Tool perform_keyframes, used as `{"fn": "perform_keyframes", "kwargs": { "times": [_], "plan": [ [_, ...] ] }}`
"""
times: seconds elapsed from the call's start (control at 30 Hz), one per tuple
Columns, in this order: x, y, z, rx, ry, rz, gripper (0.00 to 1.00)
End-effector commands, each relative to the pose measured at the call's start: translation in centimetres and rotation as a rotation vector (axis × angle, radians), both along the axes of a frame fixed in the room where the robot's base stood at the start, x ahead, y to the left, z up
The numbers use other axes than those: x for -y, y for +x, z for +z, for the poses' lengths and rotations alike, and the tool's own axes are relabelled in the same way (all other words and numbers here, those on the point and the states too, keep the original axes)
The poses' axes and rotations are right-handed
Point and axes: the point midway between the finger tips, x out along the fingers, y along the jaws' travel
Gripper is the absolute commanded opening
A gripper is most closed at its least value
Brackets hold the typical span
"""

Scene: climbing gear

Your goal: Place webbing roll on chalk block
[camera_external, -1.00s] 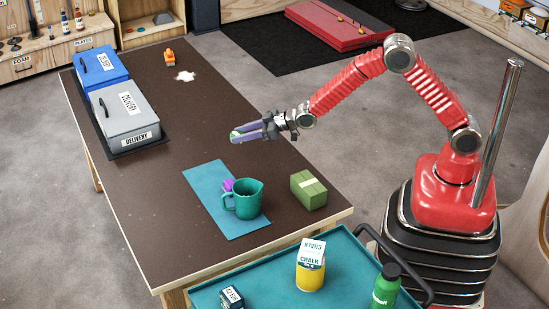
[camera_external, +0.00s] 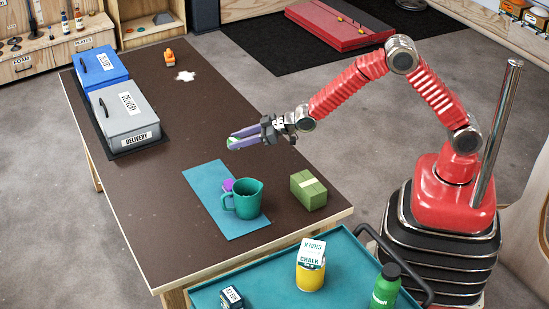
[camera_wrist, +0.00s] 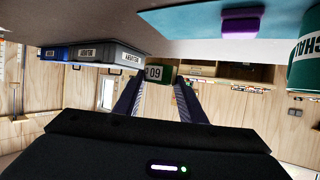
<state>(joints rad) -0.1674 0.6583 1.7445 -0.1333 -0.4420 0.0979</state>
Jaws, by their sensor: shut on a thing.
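My gripper (camera_external: 236,143) has long purple fingers and hangs above the brown table. It is shut on a small green thing with a pale numbered label, which looks like the webbing roll (camera_wrist: 159,72); the fingers hide part of it. A green block with a pale band (camera_external: 309,190) sits on the table, right of the teal mat. A small purple block (camera_external: 228,184) lies on the mat beside the jug and shows in the wrist view (camera_wrist: 242,20). I cannot tell which block is the chalk block. My gripper is apart from both, farther back.
The teal jug (camera_external: 246,200) stands on the teal mat (camera_external: 205,186). Grey (camera_external: 125,110) and blue (camera_external: 100,72) boxes stand at the left edge. A trolley (camera_external: 345,247) with a chalk carton (camera_external: 310,265) and a green bottle (camera_external: 386,285) is in front. The table's middle is clear.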

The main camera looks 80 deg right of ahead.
Motion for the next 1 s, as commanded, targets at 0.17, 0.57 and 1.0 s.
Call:
{"fn": "perform_keyframes", "kwargs": {
  "times": [0.17,0.57,1.0],
  "plan": [
    [-6.4,-1.3,2.6,0.004,0.000,0.084,0.15],
    [-19.8,-6.6,7.9,0.004,-0.001,0.316,0.15],
    [-32.6,-15.6,13.1,0.004,0.000,0.575,0.15]
  ]
}}
